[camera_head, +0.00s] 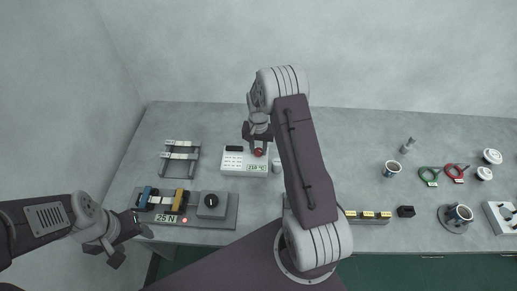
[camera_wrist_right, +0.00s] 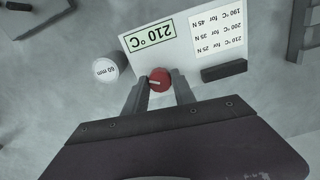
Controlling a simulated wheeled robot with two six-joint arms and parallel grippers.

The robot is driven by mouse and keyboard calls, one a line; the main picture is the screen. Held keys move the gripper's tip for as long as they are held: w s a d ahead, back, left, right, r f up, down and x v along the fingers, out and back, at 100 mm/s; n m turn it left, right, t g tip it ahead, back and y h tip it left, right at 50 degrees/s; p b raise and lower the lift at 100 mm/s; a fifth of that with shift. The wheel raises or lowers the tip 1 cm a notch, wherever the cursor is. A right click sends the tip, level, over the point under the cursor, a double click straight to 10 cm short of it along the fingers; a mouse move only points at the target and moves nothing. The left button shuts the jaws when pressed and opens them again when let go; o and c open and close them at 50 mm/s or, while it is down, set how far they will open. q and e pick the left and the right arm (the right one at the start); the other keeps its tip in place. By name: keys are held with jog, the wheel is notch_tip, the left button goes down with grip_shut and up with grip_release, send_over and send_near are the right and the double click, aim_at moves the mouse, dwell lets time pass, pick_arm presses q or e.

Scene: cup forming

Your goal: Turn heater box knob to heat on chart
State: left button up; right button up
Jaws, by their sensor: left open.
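The white heater box (camera_head: 232,163) stands on the table in the middle of the head view. Its green display (camera_wrist_right: 152,36) reads 210 °C in the right wrist view. The chart (camera_wrist_right: 221,35) beside it lists 210 °C for 25 N, 200 °C for 35 N and 190 °C for 45 N. My right gripper (camera_head: 258,148) points down at the box, its fingers on both sides of the red knob (camera_wrist_right: 159,79), seemingly touching it. My left gripper (camera_head: 128,240) is open and empty at the table's front left edge.
A grey fixture (camera_head: 225,223) with a 25 N display (camera_head: 165,218), a red light and a black dial is at front left. A 60 mm cylinder (camera_wrist_right: 104,67) stands beside the box. A rack (camera_head: 166,166) is further left. Cups (camera_head: 391,168) and tools are at right.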

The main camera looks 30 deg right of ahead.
aim_at(258, 151)
jog(key=o, duration=0.3)
notch_tip(258, 151, up, 9)
jog(key=shift+b, duration=0.45)
jog(key=shift+a, duration=0.1)
